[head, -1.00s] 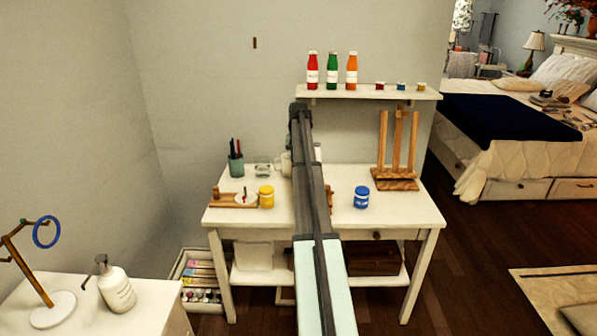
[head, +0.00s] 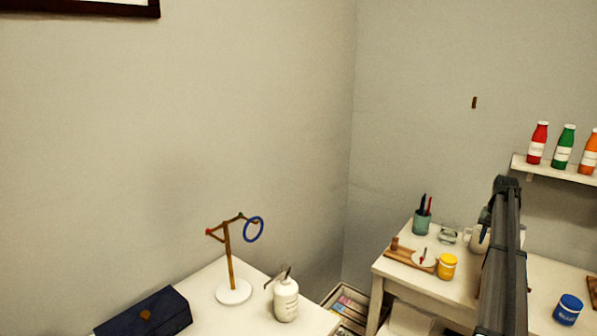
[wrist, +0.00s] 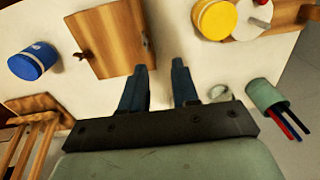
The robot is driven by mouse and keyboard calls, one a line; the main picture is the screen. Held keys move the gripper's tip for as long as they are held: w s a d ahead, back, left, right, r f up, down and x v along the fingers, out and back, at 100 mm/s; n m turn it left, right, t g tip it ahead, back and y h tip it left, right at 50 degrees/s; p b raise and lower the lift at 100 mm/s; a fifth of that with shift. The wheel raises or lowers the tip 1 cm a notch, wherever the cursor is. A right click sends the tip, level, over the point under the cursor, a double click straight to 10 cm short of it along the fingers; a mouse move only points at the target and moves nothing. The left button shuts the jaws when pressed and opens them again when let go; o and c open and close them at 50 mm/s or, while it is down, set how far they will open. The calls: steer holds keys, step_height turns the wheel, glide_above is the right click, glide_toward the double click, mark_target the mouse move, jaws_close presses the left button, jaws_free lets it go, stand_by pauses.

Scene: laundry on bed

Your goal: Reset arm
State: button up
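My gripper (wrist: 163,80) shows in the wrist view with its two dark fingers apart and nothing between them. It is over the white table (wrist: 172,25), with a wooden box or board (wrist: 112,40) just beyond the left finger. In the head view my dark arm rises at the right in front of the white table (head: 400,284); the fingers cannot be made out there.
A blue jar (head: 567,309), a yellow jar (head: 447,266) and a pen cup (head: 422,222) stand on the table. Bottles (head: 564,148) line a shelf (head: 556,172). A ring stand (head: 231,265), pump bottle (head: 286,300) and dark box (head: 146,314) occupy the nearer white surface.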

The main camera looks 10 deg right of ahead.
steer(key=w+a+f+t, duration=0.1)
steer(key=w+a+f, duration=0.1)
steer(key=a+f, duration=0.45)
steer(key=w+a+f+t, duration=0.15)
steer(key=a+f, duration=0.25)
steer(key=a, duration=0.6)
steer(key=s+a+f+n+g+y, duration=0.1)
steer(key=s+a+f, duration=0.3)
steer(key=a+f, duration=0.65)
steer(key=s+a+f+n+g+y, duration=0.1)
steer(key=s+a+f, duration=0.3)
steer(key=a+f, duration=0.65)
steer(key=s+a+f+n+g, duration=0.2)
steer(key=s+a+f, duration=0.6)
steer(key=s, duration=0.3)
steer(key=s+a+f+n+g, duration=0.2)
steer(key=s+a+f, duration=0.6)
steer(key=s, duration=0.4)
steer(key=s+a+f+n+g+h, duration=0.1)
steer(key=s+a+f+g, duration=0.1)
steer(key=s, duration=1)
steer(key=s+a+f+n+g+h, duration=0.1)
steer(key=s+a+f+n, duration=0.1)
steer(key=s, duration=1.1)
steer(key=shift+a+f+g, duration=0.2)
steer(key=shift+a+g, duration=0.15)
steer(key=shift+a, duration=0.3)
